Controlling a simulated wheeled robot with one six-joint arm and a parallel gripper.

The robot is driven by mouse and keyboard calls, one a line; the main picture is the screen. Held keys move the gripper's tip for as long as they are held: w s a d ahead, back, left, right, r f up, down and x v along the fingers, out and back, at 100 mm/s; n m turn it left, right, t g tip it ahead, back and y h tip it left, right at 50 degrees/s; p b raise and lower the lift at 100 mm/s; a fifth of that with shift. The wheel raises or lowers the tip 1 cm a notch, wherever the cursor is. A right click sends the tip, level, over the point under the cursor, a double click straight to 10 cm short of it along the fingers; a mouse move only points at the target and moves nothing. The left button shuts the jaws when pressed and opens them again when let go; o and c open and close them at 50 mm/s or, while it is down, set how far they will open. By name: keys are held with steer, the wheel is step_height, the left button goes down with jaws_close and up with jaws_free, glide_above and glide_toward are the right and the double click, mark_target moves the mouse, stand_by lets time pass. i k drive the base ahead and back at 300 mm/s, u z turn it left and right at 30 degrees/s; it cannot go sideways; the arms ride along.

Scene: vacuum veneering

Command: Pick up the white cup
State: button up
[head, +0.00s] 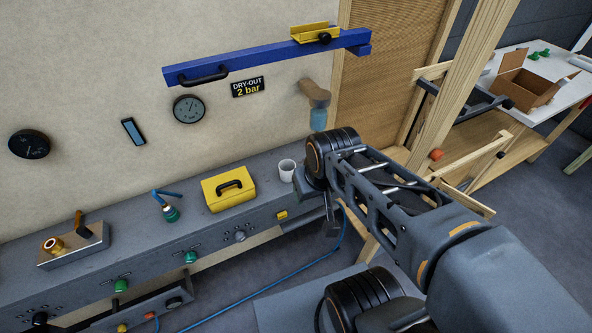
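The white cup (287,170) stands upright at the right end of the grey bench, just right of a yellow case. Its open top faces up, and its right side is close to my arm in the picture. My arm reaches in from the lower right, with its black-ringed joint just right of the cup. A dark part below this joint (332,222), past the bench's front edge, may be my gripper. Its fingers cannot be made out, and nothing is seen held. The cup shows no gripper around it.
A tan and blue object (317,105) shows above my joint. A wooden post stands at right.

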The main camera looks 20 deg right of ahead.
mark_target(286, 166)
steer(key=u, duration=2.85)
steer(key=k, duration=0.9)
steer(key=z, duration=0.15)
